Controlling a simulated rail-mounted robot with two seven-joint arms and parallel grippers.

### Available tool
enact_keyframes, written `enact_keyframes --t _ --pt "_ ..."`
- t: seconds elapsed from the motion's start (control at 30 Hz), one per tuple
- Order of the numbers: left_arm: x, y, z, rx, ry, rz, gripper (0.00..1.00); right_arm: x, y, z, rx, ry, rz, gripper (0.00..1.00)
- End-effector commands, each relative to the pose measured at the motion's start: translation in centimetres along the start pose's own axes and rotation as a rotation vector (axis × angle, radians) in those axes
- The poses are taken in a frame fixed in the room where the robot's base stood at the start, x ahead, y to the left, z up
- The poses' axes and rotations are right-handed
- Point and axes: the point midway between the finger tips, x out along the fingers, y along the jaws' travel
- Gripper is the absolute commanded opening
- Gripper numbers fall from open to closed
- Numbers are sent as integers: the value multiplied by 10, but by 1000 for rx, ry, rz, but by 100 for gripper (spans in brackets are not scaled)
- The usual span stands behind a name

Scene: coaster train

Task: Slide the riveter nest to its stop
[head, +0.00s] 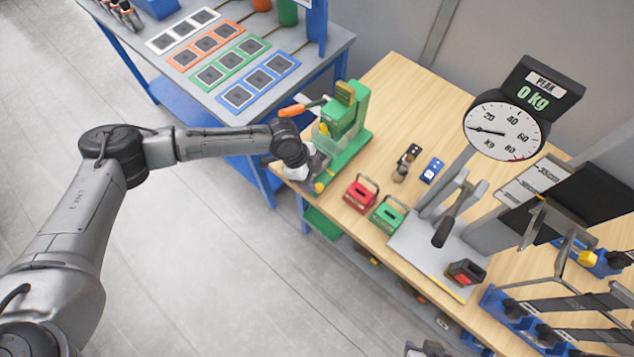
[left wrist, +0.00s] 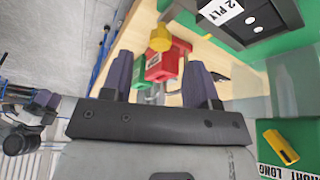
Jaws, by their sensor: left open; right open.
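The green riveter (head: 345,125) stands at the table's far left corner, with an orange-tipped lever. Its low front end carries a yellow knob (head: 318,187), which also shows in the left wrist view (left wrist: 160,38). In the left wrist view a dark block labelled "2 PLY" (left wrist: 262,22), apparently the nest, sits on the green base. My left gripper (head: 301,172) is at the front of the riveter, partly hidden by its wrist. Its fingers (left wrist: 160,80) are spread and empty, with the knob just beyond their tips. What seems to be my right gripper (head: 428,349) shows at the bottom edge, mostly cut off.
A red box (head: 360,194) and a green box (head: 388,214) stand right of the riveter. Behind them are a blue block (head: 432,170) and a small dark tool. A dial gauge (head: 505,128) stands farther right. A grey-topped bench (head: 205,90) holds coloured mats at left.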

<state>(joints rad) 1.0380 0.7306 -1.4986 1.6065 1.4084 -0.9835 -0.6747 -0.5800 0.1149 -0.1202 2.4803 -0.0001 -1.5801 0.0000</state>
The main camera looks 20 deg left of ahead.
Motion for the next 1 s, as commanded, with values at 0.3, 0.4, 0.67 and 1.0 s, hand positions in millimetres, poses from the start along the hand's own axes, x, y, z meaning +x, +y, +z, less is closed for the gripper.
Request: enact_keyframes --t 0.3,0.4,0.67,1.0 --pt "35 0 0 -1 -1 1 54 -1 0 0 1 0 0 43" --pt "40 0 0 -1 -2 0 54 -1 0 0 0 0 0 43" --pt "42 0 0 -1 -1 -1 54 -1 2 0 -7 -2 6 43" --pt "42 0 0 -1 -1 -1 28 -1 3 0 -9 -2 7 43"
